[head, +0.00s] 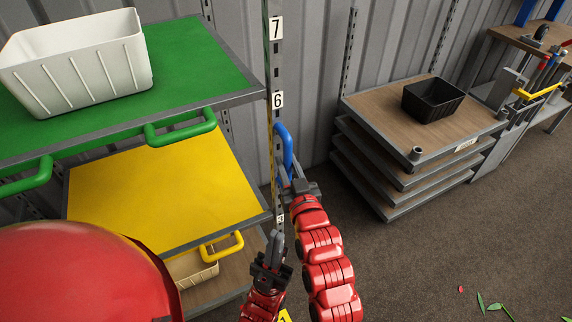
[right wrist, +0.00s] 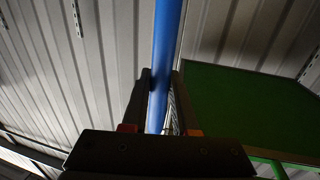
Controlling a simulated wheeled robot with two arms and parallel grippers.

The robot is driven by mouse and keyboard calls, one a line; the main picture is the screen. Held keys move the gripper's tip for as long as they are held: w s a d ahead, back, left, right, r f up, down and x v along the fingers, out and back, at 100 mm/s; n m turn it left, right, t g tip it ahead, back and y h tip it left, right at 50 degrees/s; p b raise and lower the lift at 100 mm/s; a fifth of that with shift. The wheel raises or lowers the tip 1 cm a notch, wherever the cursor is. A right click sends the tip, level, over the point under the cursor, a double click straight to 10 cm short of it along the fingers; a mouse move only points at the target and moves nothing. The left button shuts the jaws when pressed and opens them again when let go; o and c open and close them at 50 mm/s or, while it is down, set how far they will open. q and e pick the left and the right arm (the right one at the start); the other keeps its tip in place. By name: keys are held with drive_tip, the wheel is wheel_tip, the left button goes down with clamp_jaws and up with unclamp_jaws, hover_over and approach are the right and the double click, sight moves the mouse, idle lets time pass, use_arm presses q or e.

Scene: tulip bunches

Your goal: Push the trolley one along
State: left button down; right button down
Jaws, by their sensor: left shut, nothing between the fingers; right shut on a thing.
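A shelved unit, seemingly the trolley, fills the left of the head view, with a green top shelf (head: 185,60) and a yellow shelf (head: 160,190) below it. A blue handle (head: 284,145) stands upright at its right side; I cannot tell how it is fixed. My right gripper (head: 290,182) is shut on this handle; in the right wrist view the blue bar (right wrist: 166,60) runs between the fingers. My left gripper (head: 277,243) is shut and empty, lower down, near the yellow shelf's right corner.
A white bin (head: 80,65) sits on the green shelf. A grey post carries number plates 7 (head: 276,28) and 6 (head: 278,100). At right, a wooden-topped rack (head: 375,100) holds a black bin (head: 432,98).

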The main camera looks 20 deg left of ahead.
idle(0.3)
drive_tip(key=c, duration=0.7)
unclamp_jaws()
drive_tip(key=shift+p+v, duration=3.55)
drive_tip(key=shift+v, duration=5.15)
